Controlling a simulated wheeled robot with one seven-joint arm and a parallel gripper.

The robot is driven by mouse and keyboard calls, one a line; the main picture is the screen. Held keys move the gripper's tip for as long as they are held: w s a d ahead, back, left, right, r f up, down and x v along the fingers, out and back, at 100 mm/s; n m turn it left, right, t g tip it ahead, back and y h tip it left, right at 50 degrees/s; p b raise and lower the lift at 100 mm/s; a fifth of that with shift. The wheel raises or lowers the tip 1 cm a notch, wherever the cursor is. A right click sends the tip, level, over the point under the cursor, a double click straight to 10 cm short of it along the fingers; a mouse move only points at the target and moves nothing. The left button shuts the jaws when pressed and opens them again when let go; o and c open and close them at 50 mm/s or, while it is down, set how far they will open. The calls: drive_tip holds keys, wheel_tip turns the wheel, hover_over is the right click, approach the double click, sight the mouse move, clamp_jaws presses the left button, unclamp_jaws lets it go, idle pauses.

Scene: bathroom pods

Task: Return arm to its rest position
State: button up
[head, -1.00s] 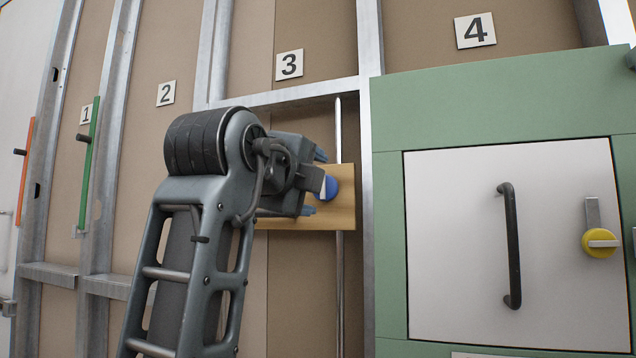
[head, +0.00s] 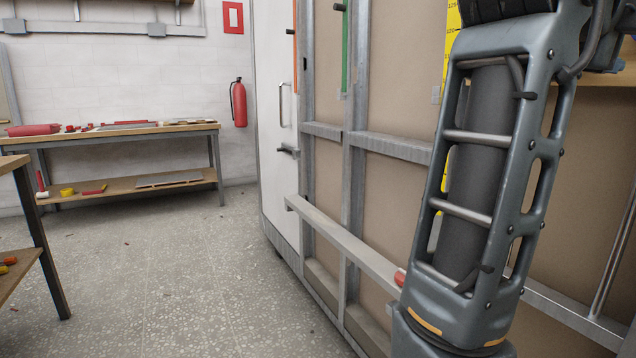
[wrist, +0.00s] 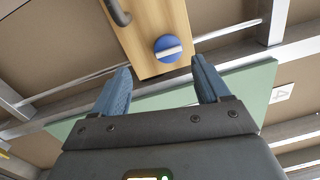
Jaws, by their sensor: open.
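My gripper (wrist: 160,84) is in the wrist view, its two blue fingers apart with nothing between them. Beyond the fingertips is a wooden board (wrist: 140,30) that carries a round blue knob with a white bar (wrist: 168,48). The knob is apart from the fingers. In the head view my arm is raised at the right, in front of the wall frame, and the gripper's fingers are out of the picture.
The metal-framed wall (head: 391,190) stands close behind my arm, with a rail (head: 345,243) low along it. A workbench (head: 120,130) with tools and a red fire extinguisher (head: 239,103) are at the back left. The speckled floor (head: 180,260) between is mostly clear.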

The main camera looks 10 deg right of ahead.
drive_tip(key=w+a+f+n+t+y, duration=0.25)
drive_tip(key=f+n+t, duration=0.25)
drive_tip(key=f+n, duration=0.6)
drive_tip(key=w+a+f+n+t+y, duration=0.25)
drive_tip(key=f+n+t, duration=0.4)
drive_tip(key=f, duration=0.65)
drive_tip(key=s+a+f+n+g+y, duration=0.1)
drive_tip(key=s+a+f+n+y, duration=0.2)
drive_tip(key=s+f+n+y, duration=0.5)
drive_tip(key=s+a+f+n+y, duration=0.1)
drive_tip(key=s+a+f+n, duration=0.4)
drive_tip(key=f, duration=0.7)
drive_tip(key=s+a+f+n+g+y, duration=0.1)
drive_tip(key=s+f+y, duration=0.1)
drive_tip(key=s, duration=1.1)
drive_tip(key=s+a+f+n+g+y, duration=0.1)
drive_tip(key=s+f+n+g, duration=0.1)
drive_tip(key=s, duration=1.2)
wheel_tip(320, 180, up, 23)
drive_tip(key=p, duration=2.2)
drive_tip(key=shift+s+f, duration=0.1)
drive_tip(key=shift+f, duration=0.05)
drive_tip(key=shift+c, duration=0.3)
